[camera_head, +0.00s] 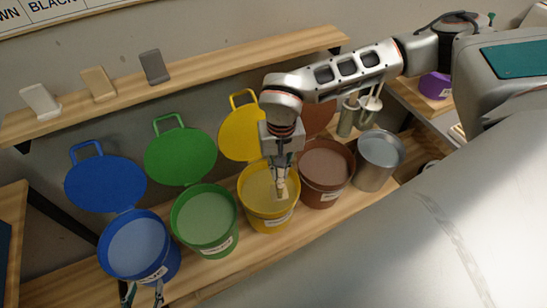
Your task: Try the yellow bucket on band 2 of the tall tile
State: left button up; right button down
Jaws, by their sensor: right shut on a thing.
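The yellow bucket (268,222) stands with its lid up, between the green and brown buckets. It holds pale yellowish liquid. My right gripper (281,183) points down inside its rim, shut on a small pale tile-like piece (282,193). The lower end of that piece is at or in the liquid; I cannot tell how deep. Its bands cannot be made out, and I cannot confirm that it is the tall tile. My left gripper (144,291) is at the bottom left, in front of the blue bucket, fingers apart and empty.
The blue bucket (166,268), green bucket (222,245) and brown bucket (322,193) stand open in the row, with a metal pail (375,171) at its right end. White, tan and grey tiles stand on the wall shelf (215,75). Brushes or tools hang behind the pail.

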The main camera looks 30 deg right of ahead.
jog(key=s+r, duration=0.2)
jog(key=s, duration=1)
jog(key=shift+s+a, duration=0.3)
jog(key=shift+a, duration=0.05)
